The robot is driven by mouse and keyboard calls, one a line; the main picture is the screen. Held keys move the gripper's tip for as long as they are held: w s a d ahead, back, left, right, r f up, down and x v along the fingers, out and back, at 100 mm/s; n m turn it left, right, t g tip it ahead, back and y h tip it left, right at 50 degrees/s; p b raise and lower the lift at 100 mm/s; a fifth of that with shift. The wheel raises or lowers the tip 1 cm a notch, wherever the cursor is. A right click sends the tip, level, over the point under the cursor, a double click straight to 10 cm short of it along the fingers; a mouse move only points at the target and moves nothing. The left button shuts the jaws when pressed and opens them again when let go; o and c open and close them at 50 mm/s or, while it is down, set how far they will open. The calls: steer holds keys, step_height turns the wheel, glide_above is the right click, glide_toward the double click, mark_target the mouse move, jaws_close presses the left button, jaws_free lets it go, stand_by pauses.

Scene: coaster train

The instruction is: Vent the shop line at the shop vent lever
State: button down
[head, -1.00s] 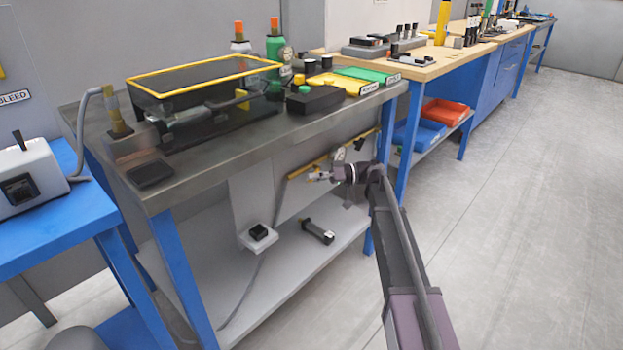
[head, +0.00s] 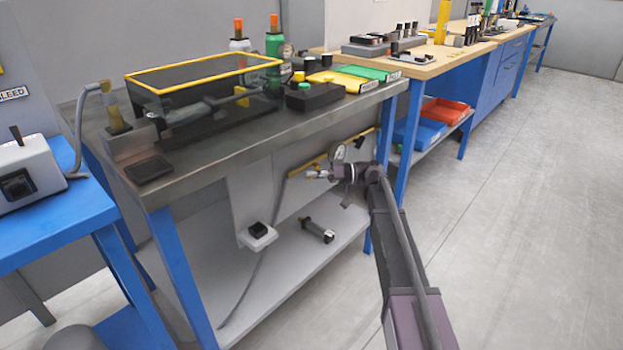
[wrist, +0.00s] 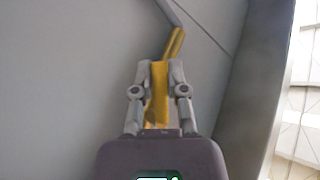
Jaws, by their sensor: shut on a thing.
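My gripper (head: 313,174) reaches in under the steel-topped bench, by the light panel below its top. In the wrist view my gripper (wrist: 158,68) is shut on a yellow bar-shaped lever (wrist: 158,88), with one finger on each side. A yellow-brass fitting (wrist: 175,43) continues past the fingertips to a grey pipe. In the head view a yellow pipe (head: 362,138) runs along the panel near a round gauge (head: 340,153). The lever's label is not visible, and the lever is too small in the head view to judge its angle.
The steel bench top (head: 245,133) is just above my gripper. A lower shelf (head: 285,265) holds a small black device (head: 318,230). A blue bench leg (head: 368,226) stands close to my arm. Floor at right is clear.

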steer(key=shift+a+m+y+b, duration=0.1)
steer(key=shift+m+y+b, duration=0.3)
steer(key=shift+b, duration=0.15)
steer(key=shift+r, duration=0.25)
steer(key=c, duration=0.7)
jaws_free()
steer(key=shift+o, duration=0.2)
steer(key=shift+p, duration=0.55)
